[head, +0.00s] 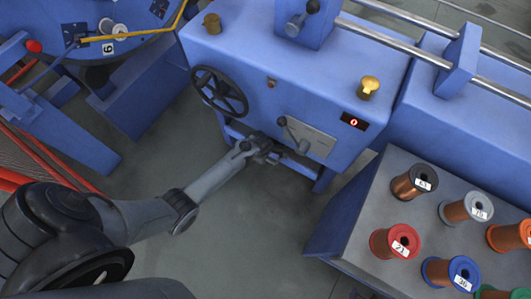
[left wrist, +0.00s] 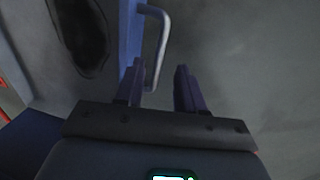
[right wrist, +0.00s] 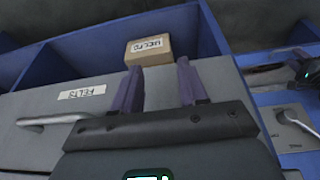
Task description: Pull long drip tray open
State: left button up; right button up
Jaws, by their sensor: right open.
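In the left wrist view a silver bar handle (left wrist: 163,40) stands off the narrow blue edge (left wrist: 129,40) of what looks like the long drip tray. My left gripper (left wrist: 159,88) is open, with the lower part of the handle between its fingertips, nearer the left finger. Contact cannot be told. In the head view my left gripper (head: 264,154) is low at the front of the blue machine (head: 300,70), under its body, and hides part of the tray area. My right gripper (right wrist: 160,82) is open and empty in the right wrist view, over a grey surface with a FELTS label.
A handwheel (head: 219,91) and a lever (head: 292,130) are above my left gripper. A grey-topped bench (head: 375,205) with several spools is at the right. A dark stain (left wrist: 80,35) marks the floor. A small cardboard box (right wrist: 148,50) lies beyond my right gripper.

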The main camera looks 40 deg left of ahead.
pick_arm(q)
jog(key=f, duration=0.1)
jog(key=f+b, duration=0.1)
jog(key=f, duration=0.1)
jog(key=shift+w+a+b, duration=0.25)
jog(key=shift+w+b, duration=0.1)
jog(key=shift+w, duration=0.05)
jog(key=shift+d+f, duration=0.1)
jog(key=shift+f, duration=0.25)
grip_shut()
